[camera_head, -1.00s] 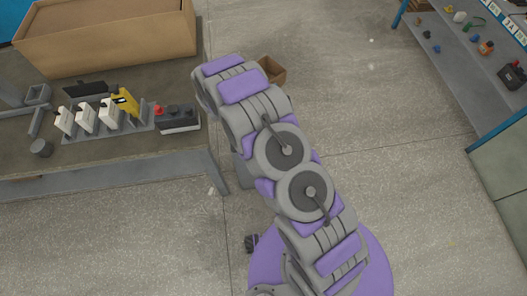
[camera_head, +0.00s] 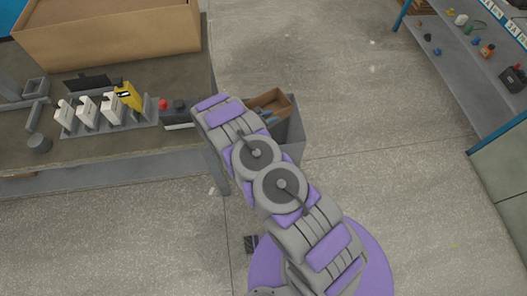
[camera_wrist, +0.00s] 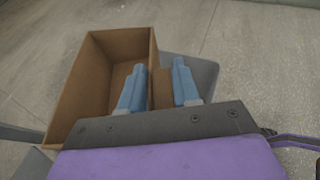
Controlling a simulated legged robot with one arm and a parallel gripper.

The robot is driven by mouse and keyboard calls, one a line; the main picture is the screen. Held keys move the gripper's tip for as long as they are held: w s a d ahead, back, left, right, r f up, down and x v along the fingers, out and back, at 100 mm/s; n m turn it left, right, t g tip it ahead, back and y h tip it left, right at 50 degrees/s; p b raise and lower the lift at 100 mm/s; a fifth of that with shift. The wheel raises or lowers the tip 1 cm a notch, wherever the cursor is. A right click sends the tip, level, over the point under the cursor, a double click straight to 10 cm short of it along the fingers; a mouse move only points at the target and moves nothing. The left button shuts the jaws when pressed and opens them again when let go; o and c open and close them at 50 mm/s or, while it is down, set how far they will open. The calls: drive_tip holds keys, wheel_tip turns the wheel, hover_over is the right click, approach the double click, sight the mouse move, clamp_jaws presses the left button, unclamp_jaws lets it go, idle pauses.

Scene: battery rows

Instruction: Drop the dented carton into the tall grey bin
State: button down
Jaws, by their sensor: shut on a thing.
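The carton is an open brown box (camera_head: 273,101), also large in the wrist view (camera_wrist: 82,88). My gripper (camera_head: 264,116) is shut on one of its side walls. In the wrist view the blue fingers (camera_wrist: 159,75) stand either side of that wall, the left one inside the box. The carton looks empty; any dent is hard to make out. The tall grey bin (camera_head: 294,138) stands on the floor at the table's right end, partly hidden by my arm. The carton is above the bin's back part in the head view. A grey bin surface (camera_wrist: 203,76) shows behind the carton in the wrist view.
A shelf (camera_head: 460,70) with small items stands at the right. The floor between is clear.

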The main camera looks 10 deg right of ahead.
drive_tip(key=shift+a+f, duration=0.3)
drive_tip(key=shift+f, duration=0.45)
drive_tip(key=d, duration=0.1)
drive_tip(key=d+f+b, duration=0.1)
drive_tip(key=shift+d+f, duration=0.1)
drive_tip(key=shift+d, duration=0.2)
drive_tip(key=c, duration=1.2)
unclamp_jaws()
drive_tip(key=shift+a, duration=0.1)
drive_tip(key=o, duration=0.4)
drive_tip(key=shift+a, duration=0.9)
drive_tip(key=shift+o, duration=0.3)
drive_tip(key=shift+d, duration=0.55)
wheel_tip(320, 180, up, 4)
drive_tip(key=shift+a+f+p, duration=0.1)
drive_tip(key=shift+a+p, duration=0.05)
drive_tip(key=shift+p, duration=0.85)
drive_tip(key=s+r+p, duration=0.1)
drive_tip(key=s+p, duration=0.2)
drive_tip(key=s, duration=1.3)
